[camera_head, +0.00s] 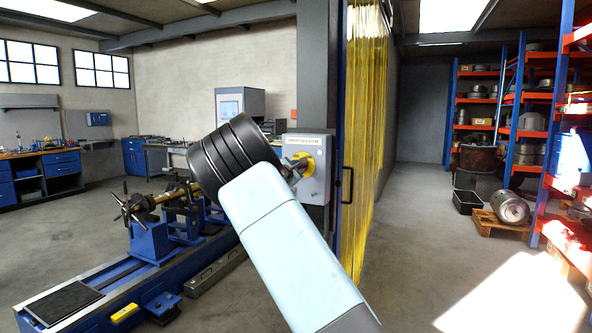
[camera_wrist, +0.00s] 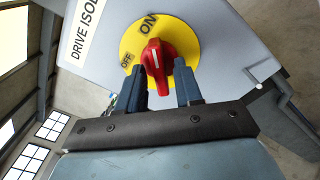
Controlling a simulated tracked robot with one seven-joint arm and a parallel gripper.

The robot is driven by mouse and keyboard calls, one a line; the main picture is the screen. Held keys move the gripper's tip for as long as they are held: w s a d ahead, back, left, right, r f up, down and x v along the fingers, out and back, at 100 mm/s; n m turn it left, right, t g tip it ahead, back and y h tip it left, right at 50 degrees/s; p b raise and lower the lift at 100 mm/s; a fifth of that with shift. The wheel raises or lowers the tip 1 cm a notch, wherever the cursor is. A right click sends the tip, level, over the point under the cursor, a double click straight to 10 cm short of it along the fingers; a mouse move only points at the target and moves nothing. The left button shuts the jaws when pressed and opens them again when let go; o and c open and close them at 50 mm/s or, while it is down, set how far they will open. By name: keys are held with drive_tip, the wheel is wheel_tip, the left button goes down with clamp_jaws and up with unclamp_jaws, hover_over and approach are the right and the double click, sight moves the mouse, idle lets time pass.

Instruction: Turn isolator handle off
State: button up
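The red isolator handle (camera_wrist: 157,62) sits on a round yellow plate (camera_wrist: 187,40) marked ON and OFF. In the wrist view its white mark points up towards the ON label, with OFF to its left. The plate (camera_head: 309,164) is on a grey box (camera_head: 317,185) labelled as the drive isolator. My gripper (camera_wrist: 159,77) is open, its two blue fingers apart on either side of the handle's lower part. I see no clear contact. In the head view my gripper (camera_head: 295,171) is at the box and the handle is mostly hidden.
The box is on a grey post beside a yellow strip curtain (camera_head: 364,130) and a door handle (camera_head: 347,184). A blue balancing machine (camera_head: 150,243) with a rotor stands at left. Shelves (camera_head: 480,100) stand at right.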

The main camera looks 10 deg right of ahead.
clamp_jaws()
drive_tip(key=shift+n, duration=0.3)
drive_tip(key=n, duration=1.7)
drive_tip(key=shift+a+r, duration=0.1)
drive_tip(key=shift+a, duration=0.15)
drive_tip(key=shift+n, duration=0.3)
idle(0.4)
